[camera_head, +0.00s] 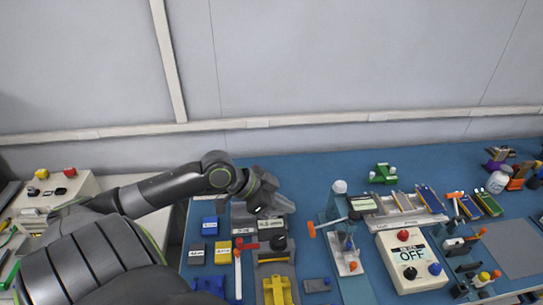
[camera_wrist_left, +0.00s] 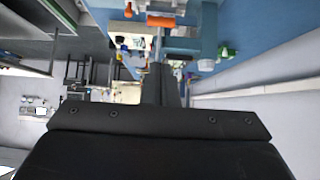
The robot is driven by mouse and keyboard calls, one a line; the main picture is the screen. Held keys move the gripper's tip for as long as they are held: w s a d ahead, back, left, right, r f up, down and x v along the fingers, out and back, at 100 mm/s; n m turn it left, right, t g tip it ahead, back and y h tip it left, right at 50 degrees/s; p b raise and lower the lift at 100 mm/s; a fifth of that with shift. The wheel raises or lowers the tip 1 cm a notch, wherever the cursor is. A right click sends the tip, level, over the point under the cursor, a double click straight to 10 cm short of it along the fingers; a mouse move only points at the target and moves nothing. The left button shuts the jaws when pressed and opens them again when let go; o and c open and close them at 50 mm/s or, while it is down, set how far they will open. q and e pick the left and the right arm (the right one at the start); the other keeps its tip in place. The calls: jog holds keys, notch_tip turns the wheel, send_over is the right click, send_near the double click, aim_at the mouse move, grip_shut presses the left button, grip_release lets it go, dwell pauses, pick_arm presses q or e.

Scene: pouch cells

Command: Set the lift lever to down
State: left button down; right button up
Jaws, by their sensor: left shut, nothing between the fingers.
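My left gripper (camera_head: 288,207) is shut and empty above the blue bench, over the dark block with white labels (camera_head: 272,222). In the left wrist view its closed fingers (camera_wrist_left: 161,72) point toward an orange grip (camera_wrist_left: 161,21). In the head view an orange-tipped lever (camera_head: 330,226) with a dark rod reaches left from a blue-grey upright stand (camera_head: 334,207). Another lever with an orange top (camera_head: 238,266) stands left of the yellow fixture (camera_head: 278,290). I cannot tell from labels which one is the lift lever. The gripper is apart from both. My right gripper is not in view.
A white box reading OFF (camera_head: 412,262), with red, black and blue knobs, stands right of the stand. A green fixture (camera_head: 383,174) stands behind. Bare blue bench (camera_head: 310,172) lies toward the wall.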

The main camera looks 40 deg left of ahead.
pick_arm(q)
jog(key=shift+v, duration=2.05)
jog(key=shift+s+d+f, duration=0.1)
jog(key=shift+s+f, duration=0.05)
jog(key=shift+f, duration=0.05)
